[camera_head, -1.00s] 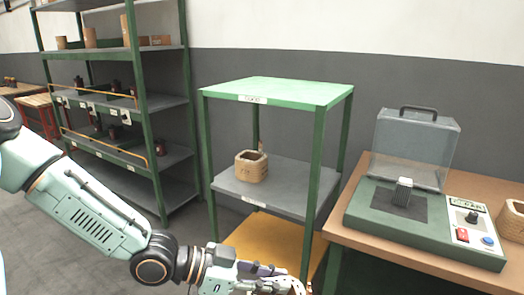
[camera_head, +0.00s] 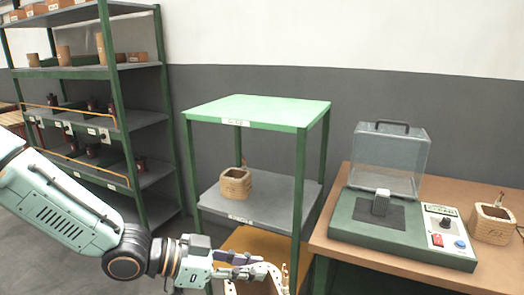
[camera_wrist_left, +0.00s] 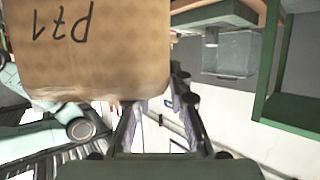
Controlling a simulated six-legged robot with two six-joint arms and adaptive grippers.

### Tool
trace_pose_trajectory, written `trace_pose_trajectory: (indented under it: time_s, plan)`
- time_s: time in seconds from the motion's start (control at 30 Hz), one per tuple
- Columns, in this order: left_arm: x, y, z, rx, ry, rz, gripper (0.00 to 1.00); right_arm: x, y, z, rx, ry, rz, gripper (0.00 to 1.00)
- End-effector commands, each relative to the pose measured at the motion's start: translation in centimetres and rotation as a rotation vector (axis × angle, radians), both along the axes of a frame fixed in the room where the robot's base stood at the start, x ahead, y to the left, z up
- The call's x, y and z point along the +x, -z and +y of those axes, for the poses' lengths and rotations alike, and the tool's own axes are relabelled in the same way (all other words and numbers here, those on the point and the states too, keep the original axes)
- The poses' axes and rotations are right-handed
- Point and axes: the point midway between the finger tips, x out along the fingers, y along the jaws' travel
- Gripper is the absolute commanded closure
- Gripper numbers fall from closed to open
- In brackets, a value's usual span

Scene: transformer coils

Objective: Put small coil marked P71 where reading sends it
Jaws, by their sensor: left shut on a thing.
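My left gripper (camera_head: 262,275) is shut on a tan paper-wrapped coil (camera_head: 245,288), held low in front of the small rack. In the left wrist view the coil (camera_wrist_left: 95,60) fills the upper left, with P71 handwritten upside down on its face. The tester (camera_head: 405,225) stands on the bench, its clear lid (camera_head: 390,155) raised and a small metal core (camera_head: 381,202) on its dark pad. The small rack has a green top shelf (camera_head: 258,110), a grey middle shelf (camera_head: 270,200) and a yellow bottom shelf (camera_head: 250,243). My right gripper is not in view.
One coil (camera_head: 235,185) sits on the grey shelf. Another coil (camera_head: 492,224) stands on the wooden bench (camera_head: 335,225), right of the tester. The green top shelf is empty. A tall rack (camera_head: 112,100) with several parts stands at left. Shelf labels are too small to read.

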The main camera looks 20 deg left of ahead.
Motion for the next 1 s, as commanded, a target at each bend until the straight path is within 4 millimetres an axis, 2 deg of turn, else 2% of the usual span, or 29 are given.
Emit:
trace_pose_trajectory:
  time_s: [0.03, 0.47, 0.77, 1.0]
  plan:
    - [0.9, -2.1, 0.5, 0.000, -0.012, -0.006, 1.00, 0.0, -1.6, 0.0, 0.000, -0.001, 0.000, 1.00]
    - [7.5, -12.6, 5.9, -0.002, -0.151, -0.008, 1.00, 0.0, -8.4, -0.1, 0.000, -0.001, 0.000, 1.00]
    - [12.7, -21.4, 11.1, -0.003, -0.310, -0.011, 1.00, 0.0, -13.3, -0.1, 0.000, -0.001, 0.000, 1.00]
    - [16.7, -29.5, 16.1, -0.002, -0.478, -0.013, 1.00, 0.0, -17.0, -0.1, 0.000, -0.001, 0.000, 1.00]
